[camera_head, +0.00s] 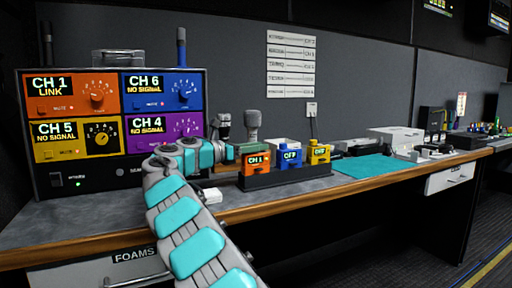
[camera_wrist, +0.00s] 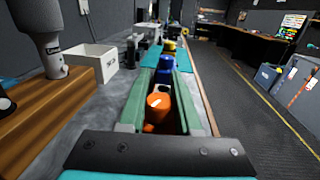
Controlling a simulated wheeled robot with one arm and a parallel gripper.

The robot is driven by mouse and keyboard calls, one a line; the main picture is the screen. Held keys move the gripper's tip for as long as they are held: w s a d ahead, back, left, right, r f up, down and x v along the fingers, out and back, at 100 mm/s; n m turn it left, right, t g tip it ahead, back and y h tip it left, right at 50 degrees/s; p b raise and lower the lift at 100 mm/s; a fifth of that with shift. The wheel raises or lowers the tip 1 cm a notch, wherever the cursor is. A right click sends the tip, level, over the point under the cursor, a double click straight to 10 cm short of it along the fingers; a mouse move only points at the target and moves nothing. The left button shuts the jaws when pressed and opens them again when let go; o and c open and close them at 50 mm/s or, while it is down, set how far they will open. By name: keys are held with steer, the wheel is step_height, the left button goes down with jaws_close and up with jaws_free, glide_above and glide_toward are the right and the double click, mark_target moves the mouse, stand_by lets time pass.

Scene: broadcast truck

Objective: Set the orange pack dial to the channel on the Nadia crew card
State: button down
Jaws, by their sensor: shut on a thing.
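The orange pack (camera_head: 256,163) stands first in a dark rack on the desk, its label reading CH 1. In the wrist view, the orange dial (camera_wrist: 159,106) with a white mark sits between my green fingers. My gripper (camera_wrist: 160,100) is shut on this dial from the left side, with the fingers along both its sides. The crew cards appear as a white list (camera_head: 291,63) on the wall; its names and channels are too small to read. The receiver's orange module (camera_head: 77,92) shows CH 1 LINK.
A blue pack (camera_head: 290,158) and a yellow pack (camera_head: 319,154) stand to the right in the same rack (camera_head: 287,177). A white box (camera_wrist: 93,70) and a microphone (camera_head: 253,125) are close behind. A teal mat (camera_head: 365,166) lies farther right. The desk's wooden front edge is clear.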

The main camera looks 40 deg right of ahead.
steer(key=shift+g, duration=0.3)
stand_by(0.4)
steer(key=c, duration=0.6)
jaws_free()
steer(key=w+a, duration=0.1)
steer(key=a, duration=0.6)
steer(key=shift+a, duration=0.35)
steer(key=shift+w+a, duration=0.1)
steer(key=shift+w, duration=0.05)
